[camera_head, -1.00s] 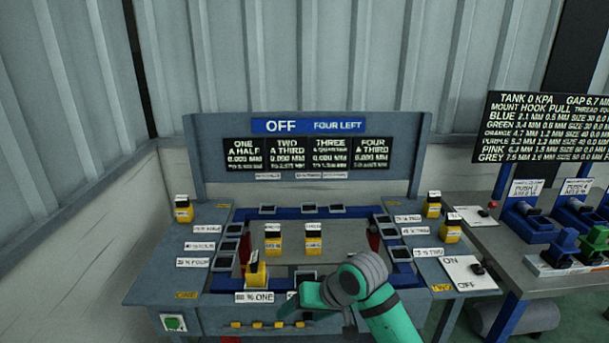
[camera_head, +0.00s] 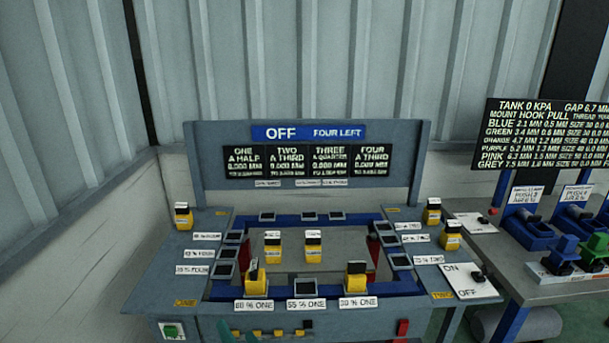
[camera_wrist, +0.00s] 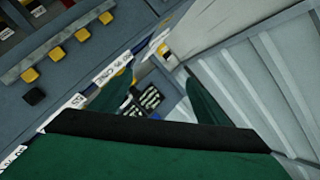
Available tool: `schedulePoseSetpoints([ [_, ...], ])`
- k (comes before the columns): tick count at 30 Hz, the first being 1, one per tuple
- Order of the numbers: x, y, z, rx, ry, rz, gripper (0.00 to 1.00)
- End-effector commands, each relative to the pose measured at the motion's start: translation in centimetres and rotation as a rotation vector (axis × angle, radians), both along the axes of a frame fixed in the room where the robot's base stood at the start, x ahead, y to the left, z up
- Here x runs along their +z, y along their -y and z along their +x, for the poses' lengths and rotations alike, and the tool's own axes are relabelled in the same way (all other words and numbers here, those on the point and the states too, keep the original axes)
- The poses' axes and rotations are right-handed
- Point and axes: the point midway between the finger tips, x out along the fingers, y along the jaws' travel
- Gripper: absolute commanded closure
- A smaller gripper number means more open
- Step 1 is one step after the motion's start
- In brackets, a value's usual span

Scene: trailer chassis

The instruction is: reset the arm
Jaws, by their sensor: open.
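In the wrist view my gripper (camera_wrist: 160,100) shows two green fingers set apart, with nothing between them. Beyond them are the bench's grey front panel (camera_wrist: 75,75) with yellow buttons, its white labels and the ribbed wall.
Several yellow blocks stand on the bench, including a front left one (camera_head: 255,276) and a front right one (camera_head: 356,278). A second table (camera_head: 545,290) with blue and green fixtures stands at right. The ribbed wall (camera_head: 270,60) closes off the back.

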Motion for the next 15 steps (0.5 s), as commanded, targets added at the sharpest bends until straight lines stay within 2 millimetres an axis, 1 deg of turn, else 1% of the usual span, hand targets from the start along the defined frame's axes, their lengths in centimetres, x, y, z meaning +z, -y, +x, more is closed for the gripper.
schedulePoseSetpoints([
  [1,-1.0,-0.1,-1.0,-0.03,-0.001,0.014,0.32],
  [5,-3.0,0.6,-3.1,-0.119,0.011,0.024,0.32],
  [8,-4.7,1.3,-5.1,-0.184,0.015,0.016,0.32],
  [11,-6.4,2.2,-7.5,-0.248,0.017,-0.004,0.32],
  [15,-8.6,3.7,-11.2,-0.331,0.017,-0.055,0.32],
])
